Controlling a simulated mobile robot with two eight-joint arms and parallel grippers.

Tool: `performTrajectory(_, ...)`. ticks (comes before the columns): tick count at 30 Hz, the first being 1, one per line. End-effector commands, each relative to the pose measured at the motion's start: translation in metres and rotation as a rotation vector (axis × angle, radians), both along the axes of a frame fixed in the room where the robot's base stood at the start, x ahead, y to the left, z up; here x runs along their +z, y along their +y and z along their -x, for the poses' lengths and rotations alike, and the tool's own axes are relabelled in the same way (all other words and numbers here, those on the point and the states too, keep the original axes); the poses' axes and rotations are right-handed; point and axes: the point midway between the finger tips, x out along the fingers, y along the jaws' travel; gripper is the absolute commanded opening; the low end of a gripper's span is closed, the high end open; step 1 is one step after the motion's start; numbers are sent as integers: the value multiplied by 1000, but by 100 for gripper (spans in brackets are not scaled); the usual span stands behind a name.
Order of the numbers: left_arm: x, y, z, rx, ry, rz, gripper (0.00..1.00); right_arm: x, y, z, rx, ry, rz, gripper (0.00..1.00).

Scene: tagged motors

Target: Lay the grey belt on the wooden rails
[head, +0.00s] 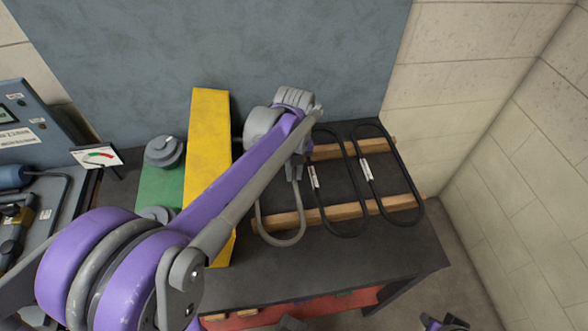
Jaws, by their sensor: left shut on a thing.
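The grey belt (281,243) is a narrow loop whose near end shows over the left part of the front wooden rail (335,213). Its far end is hidden behind my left arm. The rear wooden rail (328,151) shows partly. My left gripper (294,176) points down over the belt's far part and is shut on it. I cannot tell whether the belt touches the rails. A small part of my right gripper (444,323) shows at the bottom edge, away from the belt; its jaw state is unclear.
Two black belts, one in the middle (323,200) and one at the right (397,166), lie across the rails with white tags. A yellow guard (208,131) stands left of the rails. The dark table (365,262) is bare in front.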

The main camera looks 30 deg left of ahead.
Motion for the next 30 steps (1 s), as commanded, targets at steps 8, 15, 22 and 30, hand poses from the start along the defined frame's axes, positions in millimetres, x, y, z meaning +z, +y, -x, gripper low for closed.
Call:
performTrajectory(8, -4, 0, 0, 0, 0, 0, 0, -2, 0, 0, 0, 1, 0, 31)
performTrajectory(15, -4, 0, 0, 0, 0, 0, 42, -2, 0, 0, 0, 1, 0, 31)
performTrajectory(22, -4, 0, 0, 0, 0, 0, 51, -2, 0, 0, 0, 1, 0, 31)
performTrajectory(30, 11, 0, 0, 0, 0, 0, 51, 0, 0, 0, 0, 0, 0, 31)
